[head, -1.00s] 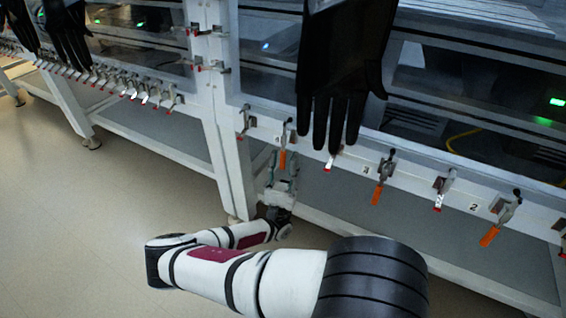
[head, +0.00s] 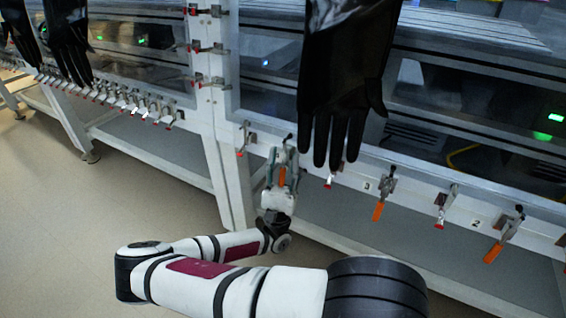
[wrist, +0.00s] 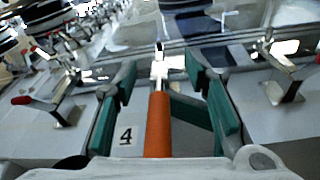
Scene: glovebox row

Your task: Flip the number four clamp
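The number four clamp (wrist: 158,124) has an orange handle that points down toward my wrist camera, with its metal part above. The printed number 4 (wrist: 126,136) is on the white rail just left of it. My gripper (wrist: 160,88) is open, with its green-padded fingers on either side of the clamp; a gap shows on the left, and the right pad is close to the handle. In the head view my gripper (head: 281,168) is at the rail, and the orange handle (head: 282,176) shows between its fingers.
Red-tipped clamps flank it, one to the left (head: 243,139) and one to the right (head: 329,181). The number three clamp (head: 383,193) and another orange-handled clamp (head: 504,236) are farther right. A black glove (head: 342,85) hangs above the rail, right of my gripper. The floor (head: 60,215) is clear.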

